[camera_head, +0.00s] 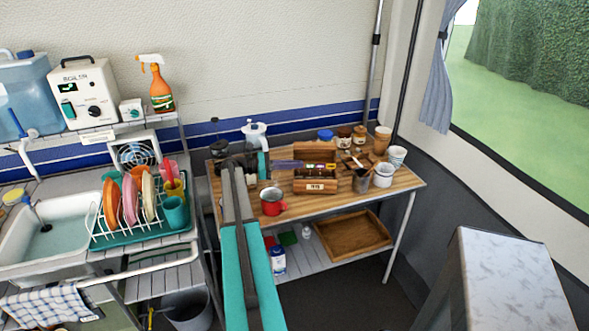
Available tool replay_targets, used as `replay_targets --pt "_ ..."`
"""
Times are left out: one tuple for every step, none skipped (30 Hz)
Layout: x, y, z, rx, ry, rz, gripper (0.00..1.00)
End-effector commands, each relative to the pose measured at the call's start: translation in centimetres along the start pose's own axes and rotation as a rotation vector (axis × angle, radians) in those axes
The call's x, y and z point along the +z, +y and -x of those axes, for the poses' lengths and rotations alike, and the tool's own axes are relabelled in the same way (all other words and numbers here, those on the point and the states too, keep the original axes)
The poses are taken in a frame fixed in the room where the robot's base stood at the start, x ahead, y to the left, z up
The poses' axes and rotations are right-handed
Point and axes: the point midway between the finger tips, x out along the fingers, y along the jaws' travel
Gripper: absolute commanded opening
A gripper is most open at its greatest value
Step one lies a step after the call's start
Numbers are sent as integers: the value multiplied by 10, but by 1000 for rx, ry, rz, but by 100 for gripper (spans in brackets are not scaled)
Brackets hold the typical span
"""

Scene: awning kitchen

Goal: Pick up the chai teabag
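A wooden tea box (316,186) with a pale label on its front stands on the wooden table top. Small coloured packets (318,167), some red and some yellow, show in its open top. I cannot tell which of them is the chai teabag. My arm reaches over the table from the front.
A red mug (271,201) stands left of the box's front. A dark utensil pot (361,181), a white cup (384,174) and several jars (343,136) stand to the right and behind. A wooden tray (352,235) lies on the lower shelf. Bare table top shows at the front right.

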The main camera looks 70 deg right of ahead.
Motion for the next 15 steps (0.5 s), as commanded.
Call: replay_targets --pt "6 -1 0 -2 -1 0 0" --pt "8 -1 0 -2 -1 0 0" --pt "12 -1 0 -2 -1 0 0" --pt "15 -1 0 -2 -1 -1 0" --pt "18 -1 1 -2 -1 -1 0" --pt "22 -1 1 -2 -1 -1 0" --pt "26 -1 1 -2 -1 -1 0" --pt "29 -1 1 -2 -1 -1 0" --pt "34 -1 1 -1 -1 -2 0" --pt "38 -1 2 -1 -1 -2 0" --pt "42 -1 2 -1 -1 -1 0" --pt "48 -1 2 -1 -1 -1 0" --pt "51 -1 2 -1 -1 -1 0" --pt "54 0 2 -1 -1 -1 0" --pt "59 0 3 -1 -1 0 0"
